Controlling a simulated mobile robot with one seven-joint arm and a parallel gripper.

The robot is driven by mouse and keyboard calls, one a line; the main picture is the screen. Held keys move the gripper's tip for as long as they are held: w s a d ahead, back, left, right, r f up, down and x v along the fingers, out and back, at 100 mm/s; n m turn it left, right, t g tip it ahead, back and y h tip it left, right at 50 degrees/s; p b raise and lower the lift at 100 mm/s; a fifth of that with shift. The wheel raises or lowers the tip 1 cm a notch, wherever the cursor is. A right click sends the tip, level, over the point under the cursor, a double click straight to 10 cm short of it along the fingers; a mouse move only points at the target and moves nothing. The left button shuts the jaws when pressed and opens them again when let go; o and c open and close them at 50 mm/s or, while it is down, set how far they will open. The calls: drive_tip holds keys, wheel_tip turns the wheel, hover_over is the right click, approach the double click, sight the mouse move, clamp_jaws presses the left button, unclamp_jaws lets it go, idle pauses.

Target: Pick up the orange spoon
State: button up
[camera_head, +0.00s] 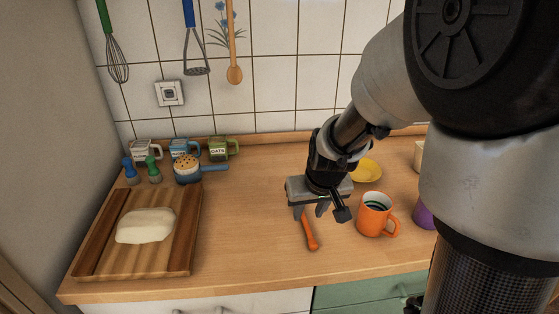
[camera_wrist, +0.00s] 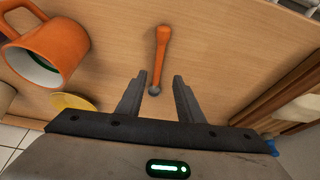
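The orange spoon (camera_head: 309,233) lies on the wooden counter in front of my gripper (camera_head: 310,211). In the wrist view the orange spoon (camera_wrist: 161,50) has a long orange handle and a small grey end. My gripper (camera_wrist: 157,82) is open, and the spoon's grey end shows between its two fingers in that view. The fingers look apart from the spoon on both sides. How high the fingertips are above the counter is hard to tell.
An orange mug (camera_head: 374,215) stands right of the spoon, with a yellow dish (camera_head: 367,170) behind it. The counter between tray and spoon is clear.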

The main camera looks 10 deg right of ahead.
sight(306, 222)
drive_tip(key=x, duration=0.2)
drive_tip(key=b+x, duration=0.1)
drive_tip(key=x, duration=0.3)
drive_tip(key=shift+d, duration=0.25)
drive_tip(key=shift+r, duration=0.1)
clamp_jaws()
